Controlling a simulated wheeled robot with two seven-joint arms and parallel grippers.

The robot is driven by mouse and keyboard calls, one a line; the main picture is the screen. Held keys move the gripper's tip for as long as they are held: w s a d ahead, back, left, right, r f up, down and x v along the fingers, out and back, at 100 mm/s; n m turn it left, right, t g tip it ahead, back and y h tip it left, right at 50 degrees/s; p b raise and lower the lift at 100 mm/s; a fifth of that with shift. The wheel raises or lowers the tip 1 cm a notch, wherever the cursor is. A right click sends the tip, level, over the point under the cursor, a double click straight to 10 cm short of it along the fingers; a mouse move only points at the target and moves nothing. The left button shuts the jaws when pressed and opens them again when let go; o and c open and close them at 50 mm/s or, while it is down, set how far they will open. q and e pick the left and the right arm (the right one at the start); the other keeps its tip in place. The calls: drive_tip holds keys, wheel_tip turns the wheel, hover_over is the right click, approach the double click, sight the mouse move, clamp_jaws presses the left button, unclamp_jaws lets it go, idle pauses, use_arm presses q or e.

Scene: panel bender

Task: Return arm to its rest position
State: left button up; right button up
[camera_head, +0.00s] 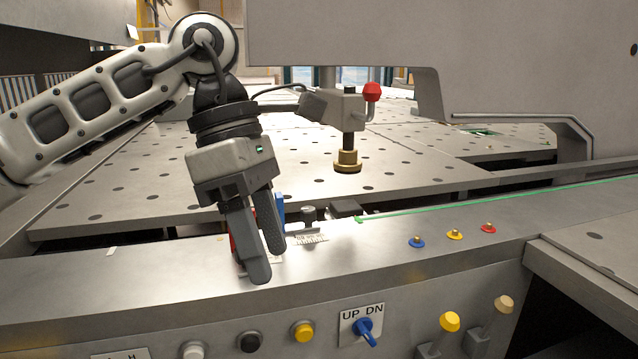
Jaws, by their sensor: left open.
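My left arm comes in from the left and bends down at its wrist. My left gripper (262,262) points down over the metal front ledge (390,260) of the panel bender. Its two dark fingers are open, with a narrow gap visible from this angle. I see nothing held between them. Behind the fingers, a small blue part and a red part are partly hidden. I cannot tell whether the fingertips touch the ledge. My right gripper is not in view.
A clamp with a red knob (371,91) and brass foot (347,162) hangs over the perforated table (420,150). The front panel has a blue UP/DN switch (366,328), several buttons and yellow-tipped levers (449,321). Small blue, yellow and red studs (488,228) stand on the ledge.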

use_arm(q)
drive_tip(key=s+d+f+n+g+h, duration=0.1)
drive_tip(key=s+d+n+g+h, duration=0.1)
drive_tip(key=s+d+g+h, duration=0.3)
drive_tip(key=s+d+f+n+g+h, duration=0.1)
drive_tip(key=s+d+g+h, duration=0.15)
drive_tip(key=d+h, duration=0.5)
drive_tip(key=w+a+f+n+t+h+p, duration=0.15)
drive_tip(key=w+n+t+h, duration=0.3)
drive_tip(key=n+t, duration=0.55)
drive_tip(key=w+a+n+t+h, duration=0.25)
drive_tip(key=n+t+h, duration=0.35)
drive_tip(key=n, duration=0.6)
drive_tip(key=w+a+f+n+t+y, duration=0.2)
drive_tip(key=a+f+n+t+y, duration=0.2)
drive_tip(key=f+n+t+y, duration=0.45)
drive_tip(key=w+a+f+n+t+y, duration=0.1)
drive_tip(key=a+f+n+t+y, duration=0.45)
drive_tip(key=n, duration=0.55)
drive_tip(key=s+a+f+n+g+y, duration=0.3)
drive_tip(key=s+f, duration=0.3)
drive_tip(key=f, duration=0.4)
drive_tip(key=s+a+f+n+g+y, duration=0.4)
drive_tip(key=s+f+n+g+y, duration=0.1)
drive_tip(key=f, duration=0.5)
drive_tip(key=shift+s+g+y, duration=0.4)
drive_tip(key=shift+s+g, duration=0.35)
drive_tip(key=shift+s, duration=0.4)
drive_tip(key=shift+a, duration=0.1)
